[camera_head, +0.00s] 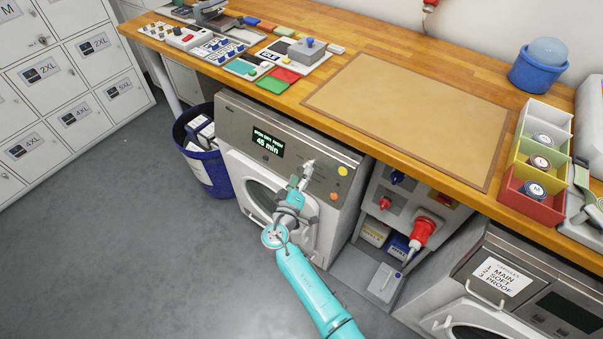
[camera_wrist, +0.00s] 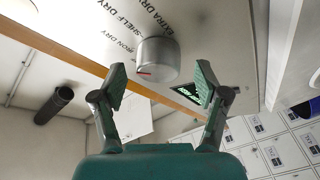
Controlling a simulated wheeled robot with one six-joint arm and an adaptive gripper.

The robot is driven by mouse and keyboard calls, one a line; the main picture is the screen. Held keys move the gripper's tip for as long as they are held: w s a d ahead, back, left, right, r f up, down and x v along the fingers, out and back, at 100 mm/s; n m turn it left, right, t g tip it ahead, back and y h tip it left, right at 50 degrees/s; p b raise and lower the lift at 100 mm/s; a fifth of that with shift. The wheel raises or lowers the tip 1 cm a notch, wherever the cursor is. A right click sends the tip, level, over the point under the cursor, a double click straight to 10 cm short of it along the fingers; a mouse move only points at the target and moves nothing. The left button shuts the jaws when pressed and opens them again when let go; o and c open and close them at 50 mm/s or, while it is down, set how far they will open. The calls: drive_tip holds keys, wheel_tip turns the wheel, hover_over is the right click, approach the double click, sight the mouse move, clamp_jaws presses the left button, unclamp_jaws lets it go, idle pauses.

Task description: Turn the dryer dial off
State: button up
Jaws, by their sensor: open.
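The dryer (camera_head: 335,168) stands under the wooden counter, its lit display (camera_head: 268,143) reading 45 min. Its dial (camera_wrist: 157,60) is a round silver knob with a red mark on its rim in the wrist view. The panel around it carries the words EXTRA DRY, SHELF DRY and IRON DRY. My gripper (camera_wrist: 161,78) is open and empty in front of the dial. Its two fingers lie to either side of the knob in the picture, with gaps; I see no contact. In the head view my gripper (camera_head: 300,180) covers part of the panel near the dial.
A yellow button (camera_head: 343,171) and an orange button (camera_head: 334,197) sit on the panel right of my gripper. A blue bin (camera_head: 207,172) stands left of the dryer. A socket panel with a red plug (camera_head: 424,232) is at right. The counter edge overhangs above.

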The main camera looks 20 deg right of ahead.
drive_tip(key=shift+w+d, duration=0.35)
drive_tip(key=shift+w, duration=0.15)
drive_tip(key=c, duration=1.2)
drive_tip(key=shift+n, duration=0.3)
drive_tip(key=n+y, duration=0.1)
drive_tip(key=n, duration=0.1)
drive_tip(key=n+y, duration=0.1)
drive_tip(key=n, duration=0.1)
drive_tip(key=shift+d+r+n+g, duration=0.1)
drive_tip(key=shift+n+g, duration=0.3)
drive_tip(key=shift+n+g+y, duration=0.6)
drive_tip(key=shift+n+y, duration=0.1)
drive_tip(key=shift+n, duration=1.1)
drive_tip(key=shift+s, duration=0.1)
